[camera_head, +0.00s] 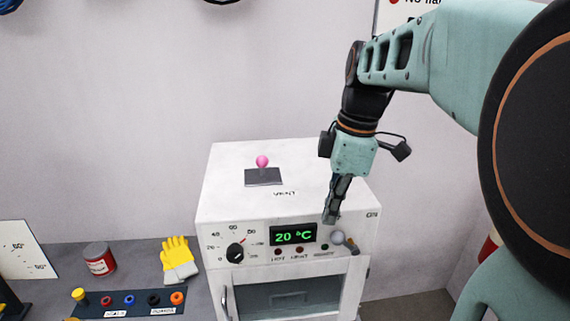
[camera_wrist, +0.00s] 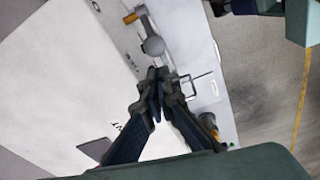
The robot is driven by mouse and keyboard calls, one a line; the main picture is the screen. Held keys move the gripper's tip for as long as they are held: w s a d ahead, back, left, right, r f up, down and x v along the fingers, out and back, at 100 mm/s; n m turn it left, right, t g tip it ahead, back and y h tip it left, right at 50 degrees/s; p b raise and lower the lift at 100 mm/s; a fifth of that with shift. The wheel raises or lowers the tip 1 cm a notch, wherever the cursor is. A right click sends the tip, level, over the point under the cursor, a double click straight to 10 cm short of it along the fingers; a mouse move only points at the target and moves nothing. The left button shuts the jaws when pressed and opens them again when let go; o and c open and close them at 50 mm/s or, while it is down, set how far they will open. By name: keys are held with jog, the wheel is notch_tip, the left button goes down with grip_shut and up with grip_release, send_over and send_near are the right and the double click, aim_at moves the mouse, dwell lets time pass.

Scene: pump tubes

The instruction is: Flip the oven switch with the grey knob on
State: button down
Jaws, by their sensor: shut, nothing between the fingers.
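The white oven (camera_head: 290,180) stands below my arm, with a green 20 °C display (camera_head: 294,235) on its front panel. The switch's grey knob (camera_head: 338,237) is on the right of that panel, on a short lever leaning left from a brass-coloured pivot. In the wrist view the grey knob (camera_wrist: 153,46) lies just beyond my fingertips. My gripper (camera_head: 331,218) points down, shut and empty, at the oven's top front edge. Its fingertips (camera_wrist: 158,73) look close to the knob; I cannot tell whether they touch it.
A black dial (camera_head: 235,252) is on the panel's left, and a pink-knobbed lever (camera_head: 262,162) stands on the oven top. A red can (camera_head: 99,259), yellow glove (camera_head: 177,258) and strip of coloured knobs (camera_head: 130,302) are on the bench at left.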

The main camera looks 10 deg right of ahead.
aim_at(326, 228)
jog(key=f, duration=0.5)
jog(key=shift+w+a, duration=0.2)
jog(key=shift+a, duration=0.15)
jog(key=shift+w+d+r, duration=0.1)
jog(key=shift+d+r, duration=0.05)
